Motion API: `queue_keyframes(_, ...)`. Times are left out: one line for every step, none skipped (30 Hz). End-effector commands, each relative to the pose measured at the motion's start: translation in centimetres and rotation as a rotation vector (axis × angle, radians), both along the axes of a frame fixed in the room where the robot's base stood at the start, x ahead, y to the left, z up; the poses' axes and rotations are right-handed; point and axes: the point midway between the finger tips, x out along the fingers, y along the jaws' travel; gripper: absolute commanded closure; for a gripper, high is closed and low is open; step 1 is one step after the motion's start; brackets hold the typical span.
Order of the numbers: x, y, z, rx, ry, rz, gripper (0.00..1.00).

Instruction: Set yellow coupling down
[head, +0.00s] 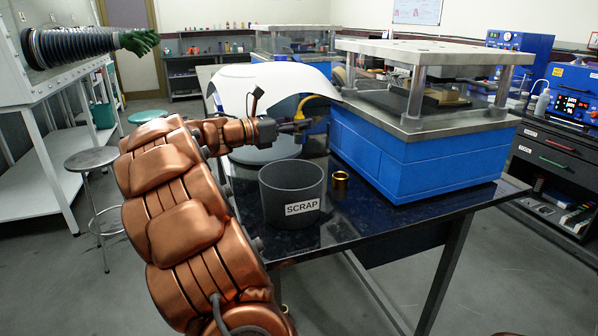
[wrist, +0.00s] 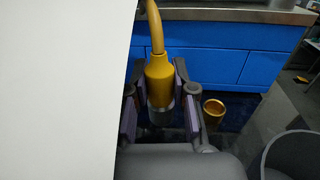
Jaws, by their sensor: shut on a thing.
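The yellow coupling (wrist: 160,75) has a tapered yellow body, a grey metal collar at its lower end and a curved yellow hose or neck rising from its top. My gripper (wrist: 160,100) is shut on it, with a finger pad on either side. In the head view, my gripper (head: 296,127) is above the dark table behind the scrap bin, and part of the yellow coupling (head: 301,113) shows beside a white curved cover. The cover hides part of the scene there. I cannot tell whether the coupling touches anything below.
A grey bin labelled SCRAP (head: 291,192) stands on the dark glossy table (head: 375,222). A brass cup or ring (head: 340,181) stands to its right. A blue machine (head: 395,150) fills the table's right side. The white cover (head: 262,88) is close behind my gripper.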

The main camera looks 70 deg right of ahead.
Motion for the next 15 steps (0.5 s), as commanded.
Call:
queue_keyframes(-0.1,0.0,-1.0,0.003,0.003,-0.002,1.00)
queue_keyframes(-0.1,0.0,-1.5,0.003,0.004,-0.002,1.00)
queue_keyframes(0.0,0.0,-2.3,0.004,0.005,-0.001,1.00)
queue_keyframes(0.0,0.0,-2.8,0.003,0.004,-0.001,1.00)
queue_keyframes(0.0,0.0,-3.3,0.003,0.004,0.000,1.00)
queue_keyframes(0.1,0.0,-3.9,0.003,0.003,0.001,1.00)
queue_keyframes(0.1,0.0,-4.3,0.002,0.002,0.001,1.00)
queue_keyframes(0.1,0.0,-4.7,0.002,0.002,0.001,1.00)
queue_keyframes(0.1,0.0,-5.1,0.001,0.002,0.001,1.00)
queue_keyframes(0.1,0.0,-5.3,0.000,0.001,0.001,1.00)
queue_keyframes(0.1,0.0,-5.5,0.001,0.001,0.001,1.00)
queue_keyframes(0.1,0.0,-5.6,0.001,0.001,0.001,1.00)
queue_keyframes(0.1,0.0,-5.8,0.000,0.001,0.001,1.00)
queue_keyframes(0.1,0.0,-5.9,0.000,0.001,0.001,1.00)
queue_keyframes(0.1,0.0,-6.2,0.000,0.001,0.002,1.00)
